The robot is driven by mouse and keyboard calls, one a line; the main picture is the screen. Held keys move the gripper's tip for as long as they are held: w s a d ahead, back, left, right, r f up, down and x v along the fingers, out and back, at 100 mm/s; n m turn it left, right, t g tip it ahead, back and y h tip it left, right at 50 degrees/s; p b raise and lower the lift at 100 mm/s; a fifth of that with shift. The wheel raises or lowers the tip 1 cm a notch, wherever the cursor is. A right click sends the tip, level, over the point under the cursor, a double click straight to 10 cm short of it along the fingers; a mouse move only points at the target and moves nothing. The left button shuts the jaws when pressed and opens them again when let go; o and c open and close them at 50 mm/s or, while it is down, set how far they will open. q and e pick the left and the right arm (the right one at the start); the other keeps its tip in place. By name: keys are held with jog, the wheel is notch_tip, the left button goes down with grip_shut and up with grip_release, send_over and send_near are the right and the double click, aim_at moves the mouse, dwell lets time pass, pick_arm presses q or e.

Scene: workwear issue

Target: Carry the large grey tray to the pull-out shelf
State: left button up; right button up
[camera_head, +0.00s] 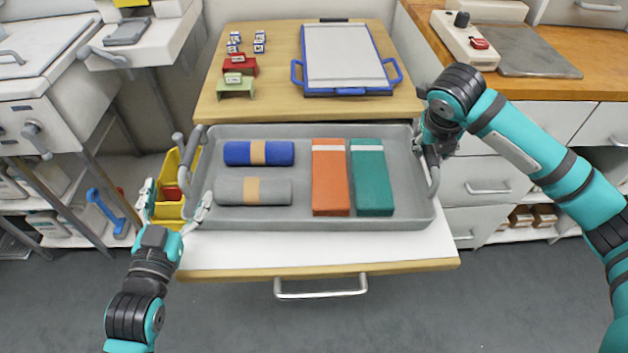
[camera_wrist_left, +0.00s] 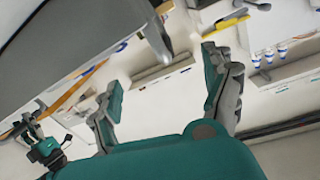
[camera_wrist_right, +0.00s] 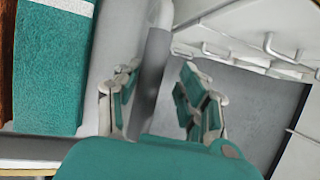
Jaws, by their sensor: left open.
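The large grey tray (camera_head: 300,218) lies level over the white pull-out shelf (camera_head: 300,248), which stands out below the wooden worktop. The tray holds a blue roll (camera_head: 240,153), a grey roll (camera_head: 230,191), an orange folded cloth (camera_head: 329,185) and a teal folded cloth (camera_head: 372,185). My left gripper (camera_head: 176,203) is open and empty, just in front of the tray's left end and apart from its left handle (camera_head: 181,158). My right gripper (camera_head: 433,148) is at the right handle (camera_wrist_right: 155,75), which shows between its fingers; whether they press on it is unclear.
The wooden worktop (camera_head: 285,105) behind holds a blue-framed board (camera_head: 342,60), red and green stands and small labelled blocks. A yellow bin (camera_head: 168,212) is at the left, below the tray's left end. Cabinets flank both sides. Grey floor is free in front.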

pick_arm(q)
jog(key=shift+s, duration=0.8)
pick_arm(e)
jog(key=o, duration=0.8)
jog(key=v, duration=1.2)
jog(key=shift+f, duration=0.1)
